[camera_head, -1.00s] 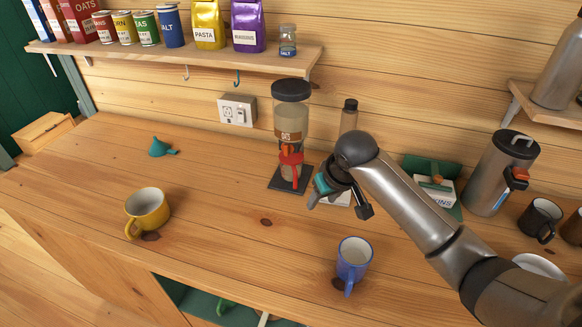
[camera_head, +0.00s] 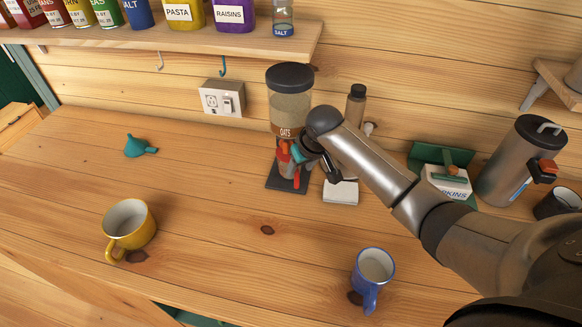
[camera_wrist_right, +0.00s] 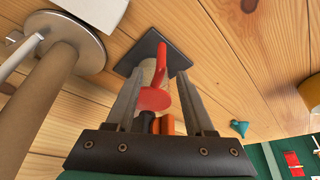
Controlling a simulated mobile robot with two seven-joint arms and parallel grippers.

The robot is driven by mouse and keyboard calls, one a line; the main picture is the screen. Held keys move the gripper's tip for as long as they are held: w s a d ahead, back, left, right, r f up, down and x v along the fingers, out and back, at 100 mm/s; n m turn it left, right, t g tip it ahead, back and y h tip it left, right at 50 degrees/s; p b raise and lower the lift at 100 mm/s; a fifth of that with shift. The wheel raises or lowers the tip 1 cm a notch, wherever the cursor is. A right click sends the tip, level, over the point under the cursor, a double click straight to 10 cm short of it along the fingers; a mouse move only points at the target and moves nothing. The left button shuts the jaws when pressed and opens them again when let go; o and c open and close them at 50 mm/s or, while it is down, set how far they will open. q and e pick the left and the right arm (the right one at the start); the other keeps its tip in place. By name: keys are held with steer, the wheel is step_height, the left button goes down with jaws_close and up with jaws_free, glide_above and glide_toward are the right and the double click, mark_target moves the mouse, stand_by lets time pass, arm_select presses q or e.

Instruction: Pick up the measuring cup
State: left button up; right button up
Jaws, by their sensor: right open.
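A red piece with a round part and a handle, which looks like the measuring cup, is at the front of the oats dispenser (camera_head: 289,100), above its dark base plate. Its handle (camera_head: 296,180) shows in the head view, the rest partly behind my gripper. In the right wrist view the red cup (camera_wrist_right: 153,98) lies between the two fingers, handle towards the dark plate. My right gripper (camera_head: 314,168) is open around it, with no clear contact on either side. A pale upright part shows behind the red piece. My left gripper is in neither view.
A yellow mug (camera_head: 130,222) and a blue mug (camera_head: 375,266) stand nearer on the wooden counter. A teal funnel (camera_head: 138,146) lies at left. The middle counter is clear.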

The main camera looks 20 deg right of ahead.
mark_target(295, 179)
steer(key=shift+w+f, duration=0.25)
steer(key=shift+f, duration=0.4)
steer(key=shift+x, duration=0.75)
steer(key=shift+b+x, duration=0.85)
steer(key=shift+x, duration=1.7)
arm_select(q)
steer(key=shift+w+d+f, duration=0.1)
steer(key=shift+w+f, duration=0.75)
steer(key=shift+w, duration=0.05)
arm_select(e)
steer(key=shift+a, duration=0.1)
jaws_close()
